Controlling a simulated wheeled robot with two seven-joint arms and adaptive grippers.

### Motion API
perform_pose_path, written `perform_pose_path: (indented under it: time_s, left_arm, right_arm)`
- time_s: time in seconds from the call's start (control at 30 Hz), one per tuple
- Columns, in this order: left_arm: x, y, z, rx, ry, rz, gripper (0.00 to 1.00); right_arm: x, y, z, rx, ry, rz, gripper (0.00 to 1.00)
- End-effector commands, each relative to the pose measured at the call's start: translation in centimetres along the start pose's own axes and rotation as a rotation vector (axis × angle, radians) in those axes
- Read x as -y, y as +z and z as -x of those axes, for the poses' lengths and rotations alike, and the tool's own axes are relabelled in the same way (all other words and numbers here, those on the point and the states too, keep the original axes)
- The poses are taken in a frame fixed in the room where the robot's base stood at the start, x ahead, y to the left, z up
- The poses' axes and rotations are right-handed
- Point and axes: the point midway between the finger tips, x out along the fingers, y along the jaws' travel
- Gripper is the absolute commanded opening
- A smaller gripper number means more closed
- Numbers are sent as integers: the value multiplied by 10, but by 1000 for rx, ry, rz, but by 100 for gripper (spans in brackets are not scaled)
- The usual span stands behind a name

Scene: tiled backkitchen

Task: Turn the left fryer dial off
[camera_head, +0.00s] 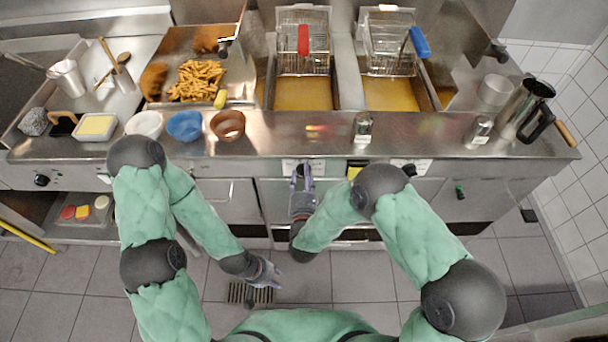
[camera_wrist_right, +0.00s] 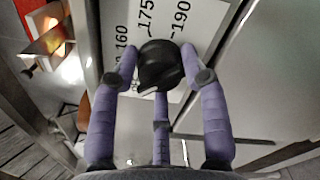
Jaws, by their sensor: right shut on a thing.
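The left fryer dial (camera_wrist_right: 160,66) is a black knob on a white label with the numbers 160, 175 and 190. My right gripper (camera_wrist_right: 162,80) is shut on it, with purple fingers on both sides of the knob. In the head view, my right gripper (camera_head: 302,172) is at the counter's front panel below the left fryer (camera_head: 304,95), and it hides most of the dial there. My left gripper (camera_head: 266,271) hangs low over the floor, away from the panel; its fingers are too small to judge.
A second fryer (camera_head: 390,95) stands to the right, with a blue-handled basket. A metal shaker (camera_head: 363,128) stands near the counter edge. Bowls, including a blue bowl (camera_head: 185,126), line the counter at left. A floor drain (camera_head: 250,293) lies below my left gripper.

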Motion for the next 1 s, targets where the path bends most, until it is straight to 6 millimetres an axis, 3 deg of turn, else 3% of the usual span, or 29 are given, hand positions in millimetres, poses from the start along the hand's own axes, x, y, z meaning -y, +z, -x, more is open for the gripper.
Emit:
perform_pose_path:
  time_s: [0.4,1.0]
  left_arm:
    - [-2,0,5,0,0,0,40]
    - [-2,0,5,0,0,0,40]
  right_arm:
    - [-3,-1,-2,-2,9,226,12]
    - [-1,-3,0,-8,7,275,12]
